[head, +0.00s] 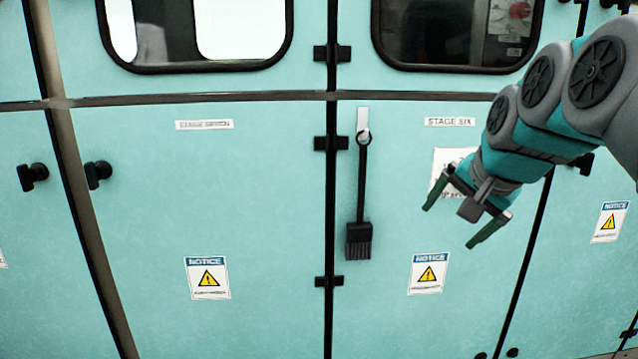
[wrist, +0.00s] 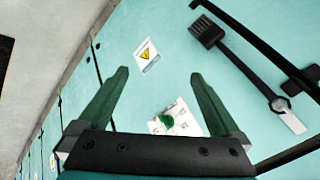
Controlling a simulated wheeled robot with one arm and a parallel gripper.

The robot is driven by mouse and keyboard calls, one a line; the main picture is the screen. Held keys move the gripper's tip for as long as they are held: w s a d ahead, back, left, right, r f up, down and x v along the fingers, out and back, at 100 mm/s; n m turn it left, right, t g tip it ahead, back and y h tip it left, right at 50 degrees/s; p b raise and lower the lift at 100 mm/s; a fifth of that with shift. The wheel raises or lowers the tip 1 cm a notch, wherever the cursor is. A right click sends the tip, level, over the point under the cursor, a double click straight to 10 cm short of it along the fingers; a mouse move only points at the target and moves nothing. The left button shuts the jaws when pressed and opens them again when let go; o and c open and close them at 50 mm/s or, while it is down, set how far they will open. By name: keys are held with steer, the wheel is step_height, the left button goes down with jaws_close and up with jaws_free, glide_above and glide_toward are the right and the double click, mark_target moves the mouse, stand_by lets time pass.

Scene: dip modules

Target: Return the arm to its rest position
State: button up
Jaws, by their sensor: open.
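My arm reaches in from the right in the head view. My gripper (head: 457,222) is open, with its two green fingers spread and nothing between them. It hangs in front of the teal cabinet door marked "STAGE SIX" (head: 450,122), partly covering a white sheet on that door. In the wrist view, my gripper (wrist: 160,90) also shows open and empty, and the white sheet (wrist: 180,117) with a green mark is seen between its fingers.
A black brush (head: 359,240) hangs from a white hook (head: 363,122) left of my gripper. Notice labels (head: 429,273) are on the doors. Black latches (head: 97,173) and hinges stick out. A floor strip shows at the lower right.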

steer(key=s+a+f+n+g, duration=0.3)
steer(key=s+f+n+g, duration=0.1)
steer(key=s+f, duration=0.9)
steer(key=s+a+f+n+g, duration=0.3)
steer(key=s+f+n+g, duration=0.2)
steer(key=s+f, duration=0.9)
steer(key=shift+s+a+h, duration=0.35)
steer(key=shift+s+h, duration=0.05)
steer(key=shift+s, duration=0.6)
